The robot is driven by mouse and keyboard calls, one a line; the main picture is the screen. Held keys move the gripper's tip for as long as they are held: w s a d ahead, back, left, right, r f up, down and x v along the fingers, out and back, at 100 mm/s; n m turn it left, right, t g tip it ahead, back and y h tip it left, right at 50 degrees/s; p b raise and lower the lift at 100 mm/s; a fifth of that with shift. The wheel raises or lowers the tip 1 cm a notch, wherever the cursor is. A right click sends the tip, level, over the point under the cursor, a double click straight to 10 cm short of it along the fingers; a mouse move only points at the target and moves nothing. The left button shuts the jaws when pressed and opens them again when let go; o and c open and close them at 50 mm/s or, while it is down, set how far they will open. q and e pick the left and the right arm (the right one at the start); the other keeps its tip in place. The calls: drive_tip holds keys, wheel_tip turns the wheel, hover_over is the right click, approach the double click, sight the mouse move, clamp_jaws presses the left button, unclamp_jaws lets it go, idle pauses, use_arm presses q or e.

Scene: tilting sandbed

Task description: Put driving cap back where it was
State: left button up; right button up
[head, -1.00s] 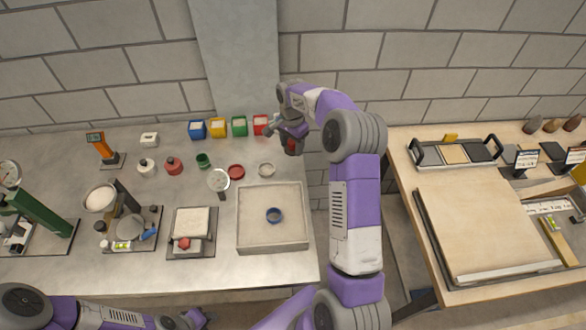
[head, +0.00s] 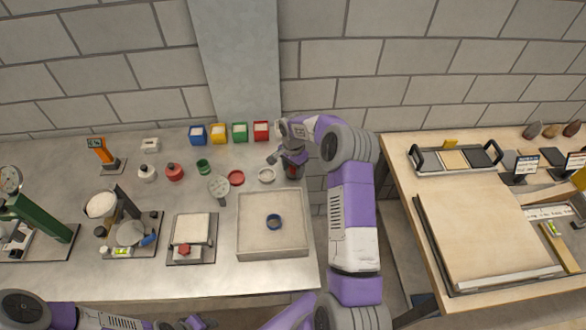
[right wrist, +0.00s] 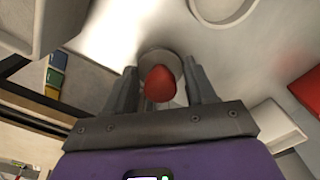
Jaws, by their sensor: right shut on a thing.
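My right gripper (head: 291,167) is low over the back right of the grey bench, behind the square tray. It is shut on a small piece with a rounded red top (head: 293,173), which I take to be the driving cap. In the right wrist view the red top (right wrist: 158,85) sits between the two fingers, with a pale grey round part beyond it. Whether the piece touches the bench I cannot tell. My left gripper (head: 188,324) is partly in view at the bottom edge; its fingers are not clear.
Beside the right gripper are a white round dish (head: 267,175) and a red dish (head: 236,178). Coloured bins, including a red one (head: 261,131), line the wall. A wooden table (head: 395,150) stands right, across a gap.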

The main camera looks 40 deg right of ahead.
drive_tip(key=shift+f, duration=0.2)
drive_tip(key=o, duration=1)
drive_tip(key=shift+r, duration=0.15)
wheel_tip(320, 180, up, 12)
